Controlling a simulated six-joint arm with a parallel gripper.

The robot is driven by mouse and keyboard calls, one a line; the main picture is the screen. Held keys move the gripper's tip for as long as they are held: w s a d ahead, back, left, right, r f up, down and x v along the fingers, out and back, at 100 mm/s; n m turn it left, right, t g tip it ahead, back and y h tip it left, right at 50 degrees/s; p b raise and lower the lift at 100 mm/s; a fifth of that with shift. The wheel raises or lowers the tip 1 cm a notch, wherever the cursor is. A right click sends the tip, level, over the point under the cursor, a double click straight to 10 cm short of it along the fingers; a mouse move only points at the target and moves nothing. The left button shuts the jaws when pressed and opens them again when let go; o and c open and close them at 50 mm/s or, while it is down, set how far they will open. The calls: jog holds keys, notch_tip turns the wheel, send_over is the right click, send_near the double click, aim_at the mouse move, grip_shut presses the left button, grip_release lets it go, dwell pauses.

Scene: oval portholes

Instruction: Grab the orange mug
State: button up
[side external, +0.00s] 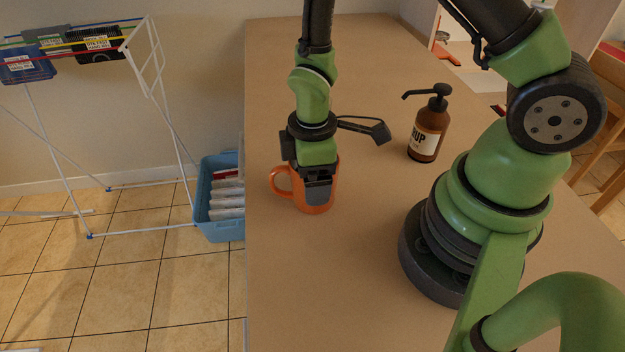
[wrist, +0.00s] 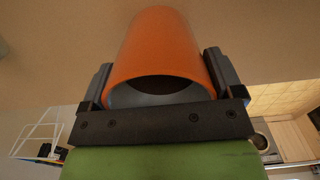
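The orange mug (side external: 326,203) stands upright on the tan table near its left edge, its handle pointing left. My gripper (side external: 318,192) points down over it, with one dark finger against the mug's near side. In the wrist view, the mug (wrist: 160,45) sits between the two fingers of my gripper (wrist: 165,85), its grey-lined opening partly hidden by the dark palm bar. Both fingers lie along the mug's sides with no clear gap. I see no clear space under the mug in the side view.
A brown soap pump bottle (side external: 428,125) stands to the right on the table (side external: 360,260). A blue basket (side external: 215,205) is on the floor beyond the left edge, near a drying rack (side external: 150,60).

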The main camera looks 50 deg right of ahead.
jog(key=c, duration=0.3)
jog(key=shift+c, duration=0.2)
